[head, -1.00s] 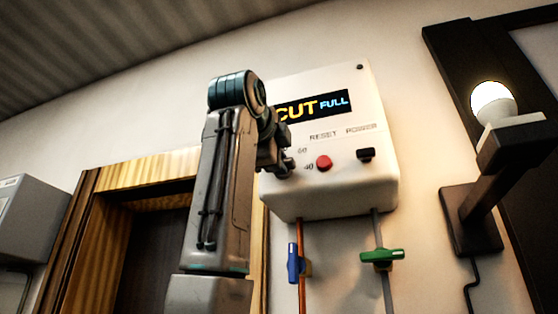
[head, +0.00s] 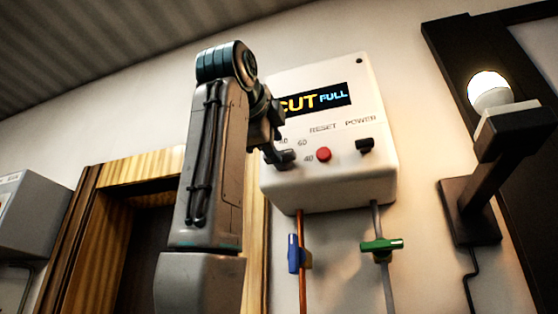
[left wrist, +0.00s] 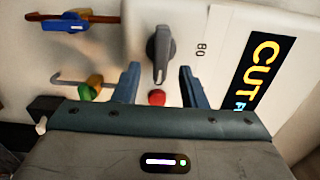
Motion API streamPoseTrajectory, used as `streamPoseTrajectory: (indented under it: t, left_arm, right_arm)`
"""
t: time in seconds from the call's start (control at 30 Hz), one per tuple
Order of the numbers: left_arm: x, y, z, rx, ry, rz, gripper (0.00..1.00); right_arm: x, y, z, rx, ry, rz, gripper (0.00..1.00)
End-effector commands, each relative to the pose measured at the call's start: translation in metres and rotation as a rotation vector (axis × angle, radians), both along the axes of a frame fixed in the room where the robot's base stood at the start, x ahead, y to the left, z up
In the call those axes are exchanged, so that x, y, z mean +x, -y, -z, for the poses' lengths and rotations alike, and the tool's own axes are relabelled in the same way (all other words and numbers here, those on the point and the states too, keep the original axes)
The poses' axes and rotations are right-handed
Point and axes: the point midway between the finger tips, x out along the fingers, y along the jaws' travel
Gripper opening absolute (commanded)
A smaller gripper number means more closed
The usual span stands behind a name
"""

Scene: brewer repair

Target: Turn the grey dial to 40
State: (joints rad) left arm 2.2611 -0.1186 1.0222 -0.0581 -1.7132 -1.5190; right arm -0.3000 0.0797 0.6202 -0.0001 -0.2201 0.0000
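The grey dial (head: 285,158) is on the lower left of the white brewer box (head: 332,105), partly covered by my left gripper in the head view. Marks 80, 60 and 40 run from above it to its right. In the left wrist view the dial (left wrist: 160,52) shows clearly, its long grip lying lengthwise with one end toward the red button. My left gripper (left wrist: 160,72) is open, one finger on each side of the dial's near end. Gaps show in the picture; I cannot tell any contact. My right gripper is not in view.
The box has a display (head: 315,99) reading CUT FULL, a red button (head: 323,154) and a black power switch (head: 365,145). Blue (head: 293,254) and green (head: 382,245) valve handles sit on pipes below. A lit lamp (head: 490,90) is at the right.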

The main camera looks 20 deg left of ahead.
Motion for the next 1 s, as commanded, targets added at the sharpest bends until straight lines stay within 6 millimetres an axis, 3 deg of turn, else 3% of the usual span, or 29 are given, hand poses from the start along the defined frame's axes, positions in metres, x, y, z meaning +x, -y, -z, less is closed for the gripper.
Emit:
streamPoseTrajectory:
  t: [0.03,0.2,0.4,1.0]
  left_arm:
    - [-0.013,-0.001,0.004,0.000,0.004,0.000,0.38]
    - [-0.045,-0.001,0.004,0.000,0.003,0.000,0.38]
    - [-0.065,-0.002,0.002,0.000,0.001,0.000,0.38]
    - [-0.068,-0.003,0.000,0.000,0.000,0.000,0.38]
  right_arm:
    - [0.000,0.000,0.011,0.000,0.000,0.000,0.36]
    - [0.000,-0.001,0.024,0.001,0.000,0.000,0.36]
    - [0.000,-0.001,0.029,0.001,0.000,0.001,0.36]
    - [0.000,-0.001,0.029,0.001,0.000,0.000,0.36]
